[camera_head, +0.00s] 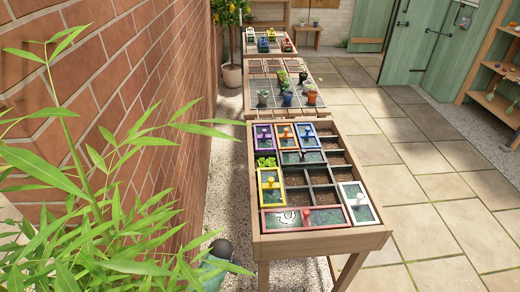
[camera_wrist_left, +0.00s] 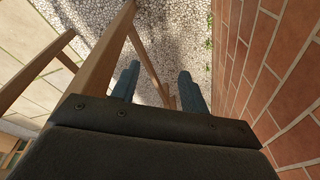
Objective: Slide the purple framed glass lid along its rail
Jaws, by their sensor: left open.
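The purple framed glass lid (camera_head: 264,138) lies at the far left corner of the wooden planter table (camera_head: 340,242) in the head view. It has a small upright knob. An orange lid (camera_head: 286,137) and a blue lid (camera_head: 307,135) lie to its right. My left gripper (camera_wrist_left: 160,88) shows in the left wrist view with its two blue fingers apart and nothing between them. It hangs above gravel, beside wooden table legs and the brick wall, away from the lid. The rail under the lid cannot be made out. My right gripper is in neither view.
A yellow lid (camera_head: 271,188), a red lid (camera_head: 304,218), a white lid (camera_head: 358,203) and a dark lid (camera_head: 302,157) share the table with open soil cells. The brick wall (camera_head: 150,80) stands close on the left. Leafy stems (camera_head: 100,200) cover the lower left. Paving at right is clear.

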